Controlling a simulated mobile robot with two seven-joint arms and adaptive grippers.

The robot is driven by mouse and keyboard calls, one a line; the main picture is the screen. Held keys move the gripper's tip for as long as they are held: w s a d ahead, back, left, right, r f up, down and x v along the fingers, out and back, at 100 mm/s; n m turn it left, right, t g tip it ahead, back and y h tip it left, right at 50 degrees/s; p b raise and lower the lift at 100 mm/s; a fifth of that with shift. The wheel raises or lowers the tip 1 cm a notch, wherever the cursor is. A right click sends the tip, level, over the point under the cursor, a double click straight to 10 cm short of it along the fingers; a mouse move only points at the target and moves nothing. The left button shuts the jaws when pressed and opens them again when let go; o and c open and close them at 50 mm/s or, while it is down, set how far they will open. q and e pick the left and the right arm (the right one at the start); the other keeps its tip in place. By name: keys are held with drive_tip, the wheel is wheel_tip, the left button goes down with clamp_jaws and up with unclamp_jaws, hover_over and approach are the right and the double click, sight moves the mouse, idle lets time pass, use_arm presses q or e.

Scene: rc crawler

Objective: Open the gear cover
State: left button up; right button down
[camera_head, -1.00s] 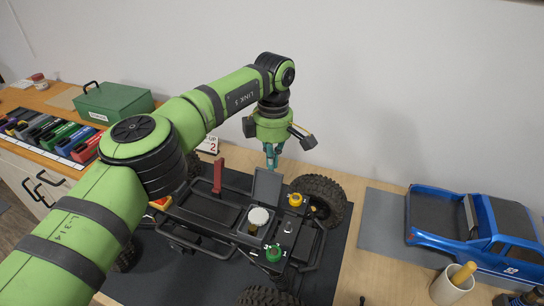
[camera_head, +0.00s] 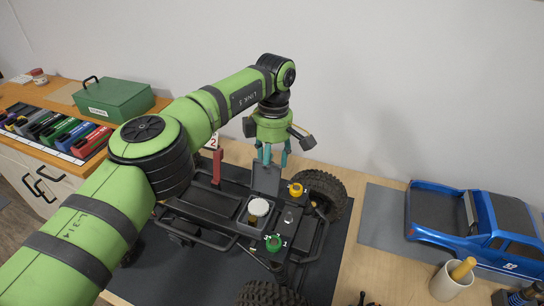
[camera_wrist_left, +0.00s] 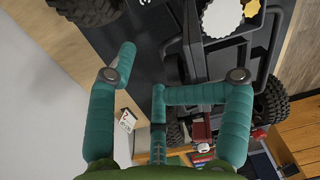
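The gear cover (camera_head: 267,180) is a dark grey flap on the crawler chassis (camera_head: 208,203). In the head view it stands raised behind a white gear (camera_head: 258,207), which is uncovered. The white gear also shows at the top of the wrist view (camera_wrist_left: 222,16). My left gripper (camera_head: 275,161) is just above and behind the raised cover. Its teal fingers are spread with nothing between them, as the wrist view also shows (camera_wrist_left: 182,66). I cannot tell whether a fingertip touches the cover. My right gripper is not in view.
A yellow knob (camera_head: 296,190) and a green knob (camera_head: 273,243) are near the gear. A red lever (camera_head: 217,166) stands left of the cover. A blue truck body (camera_head: 430,200) and a cup (camera_head: 446,287) are at right. A green toolbox (camera_head: 114,103) is at far left.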

use_arm(q)
wheel_tip(320, 180, up, 8)
drive_tip(key=shift+w+f, duration=0.25)
idle(0.4)
